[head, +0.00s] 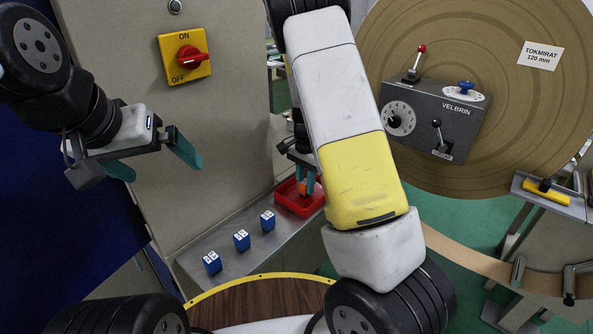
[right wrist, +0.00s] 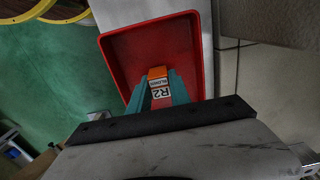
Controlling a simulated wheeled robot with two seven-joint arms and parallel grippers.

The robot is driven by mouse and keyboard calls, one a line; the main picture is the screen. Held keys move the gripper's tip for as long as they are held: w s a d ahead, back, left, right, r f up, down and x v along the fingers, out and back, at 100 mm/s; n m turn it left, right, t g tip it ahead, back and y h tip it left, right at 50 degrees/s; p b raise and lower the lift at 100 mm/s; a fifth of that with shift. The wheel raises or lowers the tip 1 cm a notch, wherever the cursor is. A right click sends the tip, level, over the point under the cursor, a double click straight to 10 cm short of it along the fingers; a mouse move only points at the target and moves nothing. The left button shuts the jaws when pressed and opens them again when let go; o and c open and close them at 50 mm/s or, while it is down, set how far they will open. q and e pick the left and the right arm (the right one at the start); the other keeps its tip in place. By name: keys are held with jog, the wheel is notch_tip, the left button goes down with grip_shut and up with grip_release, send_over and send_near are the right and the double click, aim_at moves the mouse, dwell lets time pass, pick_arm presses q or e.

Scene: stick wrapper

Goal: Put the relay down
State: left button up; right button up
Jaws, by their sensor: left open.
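The relay (right wrist: 157,73) is orange with a white label reading R2. In the right wrist view it sits between the teal fingers of my right gripper (right wrist: 160,92), which appear closed on its sides. In the head view my right gripper (head: 305,180) points down at the red tray (head: 285,195), partly hidden by my own arm, and a bit of the orange relay (head: 309,187) shows. The red tray (right wrist: 109,62) is otherwise empty in the right wrist view. I cannot tell whether the relay touches its floor.
Three blue relays (head: 242,240) stand in a row on the grey ledge (head: 228,257), left of the tray. Above is a cabinet with a yellow ON/OFF plate and red knob (head: 190,57). A grey VELBRIN control box (head: 433,118) is in front of a big brown roll (head: 510,100).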

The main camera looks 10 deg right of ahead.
aim_at(305, 181)
jog(key=o, duration=0.4)
jog(key=shift+o, duration=0.2)
notch_tip(305, 181, up, 11)
jog(key=s+a+r+n+t+y, duration=0.1)
jog(key=s+r+n+t, duration=0.2)
jog(key=s+r+n, duration=0.2)
jog(key=s+r+n+t+y, duration=0.1)
jog(key=s+r+n+t, duration=0.2)
jog(key=s+r+n, duration=0.3)
jog(key=s+r, duration=0.3)
jog(key=s, duration=0.3)
jog(key=s+r, duration=0.2)
jog(key=s, duration=0.5)
jog(key=shift+s+a+r, duration=0.3)
jog(key=shift+a+r, duration=0.1)
